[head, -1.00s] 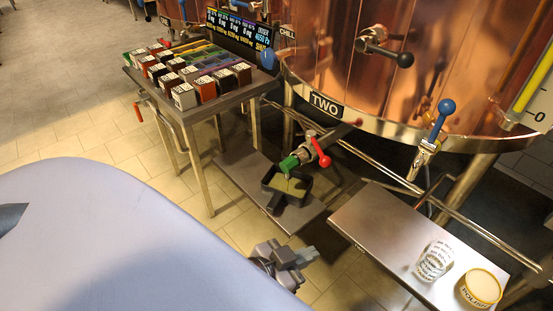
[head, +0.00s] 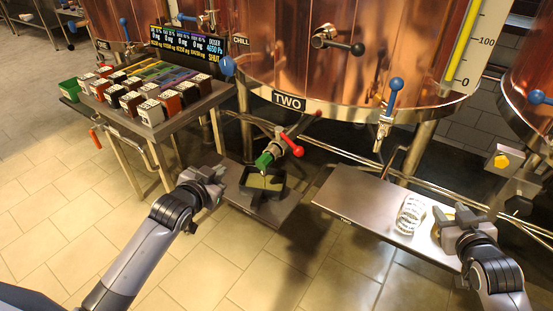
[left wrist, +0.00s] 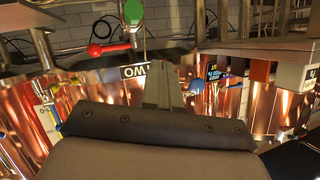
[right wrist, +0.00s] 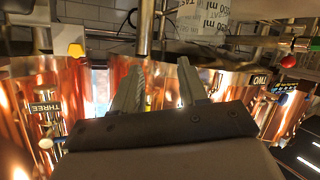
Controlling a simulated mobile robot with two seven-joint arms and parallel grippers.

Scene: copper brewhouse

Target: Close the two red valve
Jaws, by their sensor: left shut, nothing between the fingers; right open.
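Below the TWO sign (head: 289,101) on the copper tank, a valve with a red lever handle (head: 290,146) sits on the outlet pipe. The lever slopes down to the right and ends in a round red knob. A green nozzle (head: 264,160) points down beside it. The red lever (left wrist: 108,49) also shows in the left wrist view, with the green nozzle (left wrist: 133,12) near it. My left gripper (head: 217,187) is shut and empty, left of the valve and apart from it. My right gripper (head: 457,222) is open, far right of the valve, by the right bench.
A dark pan (head: 262,196) with greenish liquid stands under the nozzle on a low bench. A clear printed jar (head: 411,215) stands on the right bench (head: 345,203), beside my right gripper. A table of labelled boxes (head: 132,105) stands left. Blue (head: 396,84) and black (head: 357,48) handles are on the tank.

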